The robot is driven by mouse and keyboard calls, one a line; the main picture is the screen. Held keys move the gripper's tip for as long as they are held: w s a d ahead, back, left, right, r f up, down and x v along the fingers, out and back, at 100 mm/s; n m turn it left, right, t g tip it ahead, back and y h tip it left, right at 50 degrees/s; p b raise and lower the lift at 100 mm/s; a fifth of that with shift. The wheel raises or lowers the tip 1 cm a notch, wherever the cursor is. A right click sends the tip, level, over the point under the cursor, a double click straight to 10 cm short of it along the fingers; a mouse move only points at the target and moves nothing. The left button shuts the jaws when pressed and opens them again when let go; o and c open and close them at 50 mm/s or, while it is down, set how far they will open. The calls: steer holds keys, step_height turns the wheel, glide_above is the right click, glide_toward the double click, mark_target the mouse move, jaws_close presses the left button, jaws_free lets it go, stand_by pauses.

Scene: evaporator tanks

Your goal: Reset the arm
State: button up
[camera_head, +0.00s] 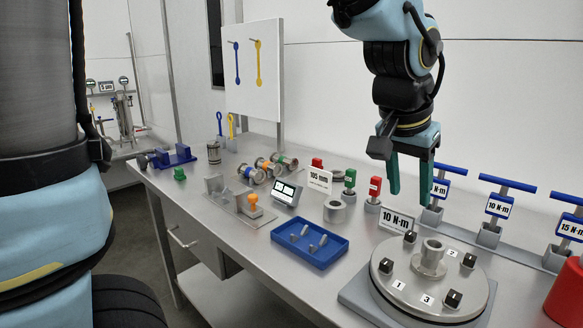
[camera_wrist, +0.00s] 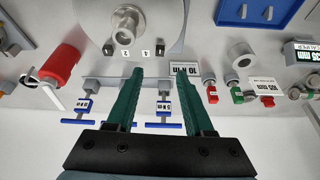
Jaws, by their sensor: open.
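My gripper (camera_head: 411,178) hangs from my arm above the back of the metal bench, its green fingers pointing down. The fingers are apart and nothing is between them. In the wrist view my gripper (camera_wrist: 158,85) also shows empty, with its two green fingers spread. It is behind and above the round flange plate (camera_head: 385,290), beside the row of blue T-handled torque tools (camera_head: 499,204). Whether the fingertips touch anything below is not clear, but they look clear of the bench.
A red cylinder (camera_head: 567,295) is at the right edge. A tool board (camera_head: 252,95) stands at the back left.

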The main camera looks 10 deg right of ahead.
steer(key=w+a+f+n+y, duration=0.1)
steer(key=w+a+f+n, duration=0.25)
steer(key=w+a, duration=0.4)
steer(key=w+a+f+n+y, duration=0.15)
steer(key=w+a+f, duration=0.3)
steer(key=a, duration=0.55)
steer(key=a+f+n, duration=0.2)
steer(key=a+n, duration=0.1)
steer(key=a, duration=0.6)
steer(key=a+f+n+y, duration=0.1)
steer(key=a+f+n, duration=0.2)
steer(key=a, duration=0.7)
steer(key=shift+a+f, duration=0.2)
steer(key=shift+a, duration=0.05)
